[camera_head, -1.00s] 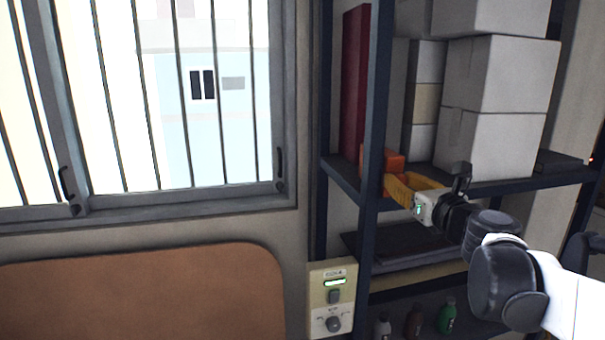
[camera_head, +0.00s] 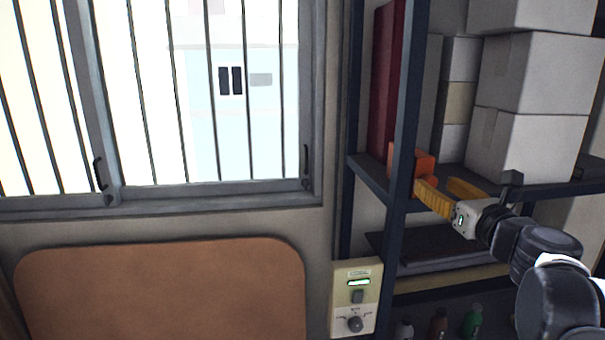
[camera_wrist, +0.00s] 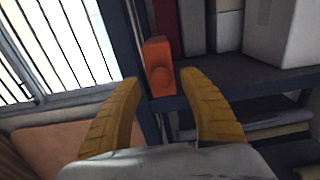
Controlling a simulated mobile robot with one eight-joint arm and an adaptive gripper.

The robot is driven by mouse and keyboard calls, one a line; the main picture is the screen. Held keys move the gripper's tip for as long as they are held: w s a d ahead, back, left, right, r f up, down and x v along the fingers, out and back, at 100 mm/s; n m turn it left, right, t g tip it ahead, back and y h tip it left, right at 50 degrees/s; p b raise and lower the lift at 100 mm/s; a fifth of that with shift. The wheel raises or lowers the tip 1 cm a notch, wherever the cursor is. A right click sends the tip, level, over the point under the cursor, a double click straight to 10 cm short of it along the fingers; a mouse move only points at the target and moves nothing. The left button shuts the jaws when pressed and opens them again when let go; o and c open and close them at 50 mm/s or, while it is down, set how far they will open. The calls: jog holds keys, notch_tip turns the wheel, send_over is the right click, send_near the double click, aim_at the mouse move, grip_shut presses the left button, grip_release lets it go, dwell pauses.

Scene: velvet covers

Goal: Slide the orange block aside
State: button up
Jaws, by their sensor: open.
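The orange block (camera_head: 424,163) sits on the upper shelf at its left end, partly hidden behind the dark blue shelf post in the head view. In the wrist view the orange block (camera_wrist: 159,62) stands ahead, between the two yellow fingers, with a round orange knob-like part on its near face. My gripper (camera_head: 443,190) is open at the shelf's front edge, with its fingers spread apart and nothing between the tips. In the wrist view my gripper (camera_wrist: 164,85) shows one finger on each side of the block's line. Whether a finger touches the block is unclear.
The shelf post (camera_head: 401,130) stands close left of my gripper. A red panel (camera_head: 387,80) stands behind the block, and white boxes (camera_head: 525,147) fill the shelf to the right. A control panel (camera_head: 355,298) is on the wall below. A barred window (camera_head: 150,100) is at left.

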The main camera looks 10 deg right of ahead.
jog(key=s, duration=0.8)
jog(key=shift+s, duration=0.4)
jog(key=shift+a, duration=0.1)
jog(key=s+a+f+n+g+y+b, duration=0.1)
jog(key=a+f+n+g+b, duration=0.1)
jog(key=a+f+n+b, duration=0.65)
jog(key=a+f+n+g+y+b, duration=0.1)
jog(key=a+f+n+g+b, duration=0.3)
jog(key=f, duration=0.9)
jog(key=s+a+f+n+y+b, duration=0.1)
jog(key=a+f+n+y+b, duration=0.2)
jog(key=f+b, duration=0.6)
jog(key=s+a+f+n+g+h+b, duration=0.1)
jog(key=s+f+n+b, duration=0.3)
jog(key=f+n+b, duration=0.5)
jog(key=s+a+f+n+g+h+b, duration=0.1)
jog(key=s+f+n+g+h+b, duration=0.3)
jog(key=f+n+b, duration=0.6)
notch_tip(320, 180, down, 15)
jog(key=shift+s+r+n, duration=0.1)
jog(key=shift+s+n, duration=0.35)
jog(key=shift+n, duration=0.3)
